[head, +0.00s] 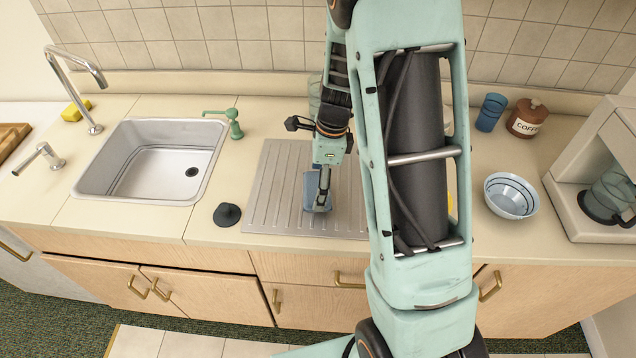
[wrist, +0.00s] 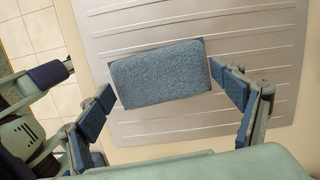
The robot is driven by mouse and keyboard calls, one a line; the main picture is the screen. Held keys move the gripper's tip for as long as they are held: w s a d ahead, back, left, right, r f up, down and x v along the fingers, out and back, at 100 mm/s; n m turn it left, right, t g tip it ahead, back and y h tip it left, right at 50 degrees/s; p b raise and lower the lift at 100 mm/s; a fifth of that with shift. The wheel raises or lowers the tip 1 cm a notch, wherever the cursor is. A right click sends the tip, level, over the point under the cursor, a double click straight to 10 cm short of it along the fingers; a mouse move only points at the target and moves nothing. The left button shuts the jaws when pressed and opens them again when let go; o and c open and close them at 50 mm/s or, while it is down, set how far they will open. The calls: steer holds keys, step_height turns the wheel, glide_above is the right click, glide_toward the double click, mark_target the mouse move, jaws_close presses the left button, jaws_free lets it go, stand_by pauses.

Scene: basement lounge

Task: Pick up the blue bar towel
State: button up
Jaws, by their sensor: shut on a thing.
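The blue bar towel (head: 310,191) is a small folded, fuzzy block at the ribbed metal drainboard (head: 272,190). In the wrist view the towel (wrist: 160,78) lies between my fingers, with a fingertip pad against its left and right edges. My gripper (head: 321,196) points down over the drainboard and is shut on the towel; it also shows in the wrist view (wrist: 165,85). My gripper hides part of the towel in the head view. I cannot tell whether the towel rests on the drainboard or is slightly above it.
A sink (head: 150,165) with a black stopper (head: 227,214) beside it is to the left. A green soap pump (head: 234,125) stands behind. A blue cup (head: 490,112), coffee jar (head: 526,119), bowl (head: 511,196) and coffee maker (head: 590,170) are to the right. My arm hides the drainboard's right part.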

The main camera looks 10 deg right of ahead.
steer(key=s+r+p, duration=0.1)
steer(key=r, duration=0.1)
steer(key=s+r+p, duration=0.1)
steer(key=s+r, duration=0.1)
steer(key=r, duration=0.1)
steer(key=s+r+p, duration=0.1)
steer(key=s+r, duration=0.1)
steer(key=shift+s+d+r, duration=0.15)
steer(key=shift+d+r, duration=0.05)
steer(key=shift+r, duration=0.15)
steer(key=s+r, duration=0.3)
steer(key=s, duration=0.5)
steer(key=shift+s+d+r, duration=0.25)
steer(key=shift+s+d, duration=0.05)
steer(key=shift+d, duration=0.15)
